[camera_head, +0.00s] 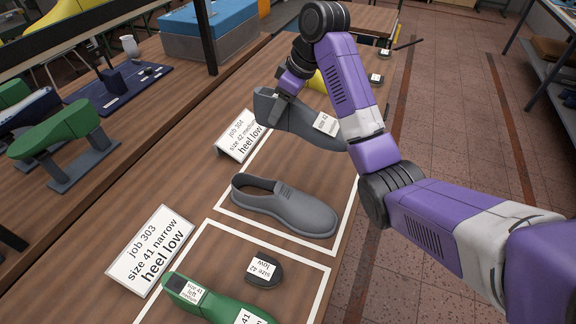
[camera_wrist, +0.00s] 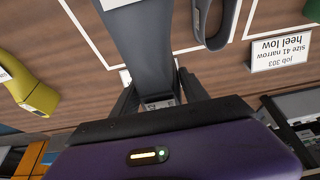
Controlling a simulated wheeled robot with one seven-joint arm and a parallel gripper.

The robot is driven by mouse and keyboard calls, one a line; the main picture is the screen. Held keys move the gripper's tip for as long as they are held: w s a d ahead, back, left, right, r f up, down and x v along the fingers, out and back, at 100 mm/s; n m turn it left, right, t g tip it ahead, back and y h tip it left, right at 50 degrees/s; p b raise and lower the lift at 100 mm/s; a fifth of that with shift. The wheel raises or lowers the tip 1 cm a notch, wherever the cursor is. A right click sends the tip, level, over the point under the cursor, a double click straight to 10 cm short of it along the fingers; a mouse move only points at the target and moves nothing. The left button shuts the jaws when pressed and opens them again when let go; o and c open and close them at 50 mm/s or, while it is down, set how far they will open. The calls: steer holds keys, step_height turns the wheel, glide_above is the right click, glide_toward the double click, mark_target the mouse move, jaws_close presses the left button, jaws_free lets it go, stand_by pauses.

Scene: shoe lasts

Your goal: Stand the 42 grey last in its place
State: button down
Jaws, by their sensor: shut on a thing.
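My gripper (camera_head: 285,93) is shut on the grey last (camera_head: 292,118), at the end of it nearer the job card. The last carries a white label reading size 42. It is held roughly level over the far part of the job 304 outline (camera_head: 258,224); I cannot tell whether its underside touches the table. In the wrist view the last (camera_wrist: 147,45) runs up from between the fingers of my gripper (camera_wrist: 160,100). A grey shoe (camera_head: 285,207) lies inside the near part of the same outline. The job 304 card (camera_head: 240,136) reads size 42 narrow, heel low.
The job 303 card (camera_head: 150,250) stands nearer, beside an outline with a green last (camera_head: 222,309) and a dark heel piece (camera_head: 263,271). A yellow last (camera_wrist: 38,95) is close on the far side.

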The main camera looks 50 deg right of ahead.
mark_target(303, 106)
step_height(303, 106, down, 16)
steer(key=shift+f+p, duration=0.1)
steer(key=shift+p, duration=1)
steer(key=c, duration=0.6)
jaws_free()
steer(key=shift+f, duration=0.1)
steer(key=b+v, duration=0.1)
steer(key=v, duration=1.1)
steer(key=shift+r, duration=0.25)
step_height(303, 106, up, 4)
steer(key=p, duration=0.4)
steer(key=shift+r, duration=0.25)
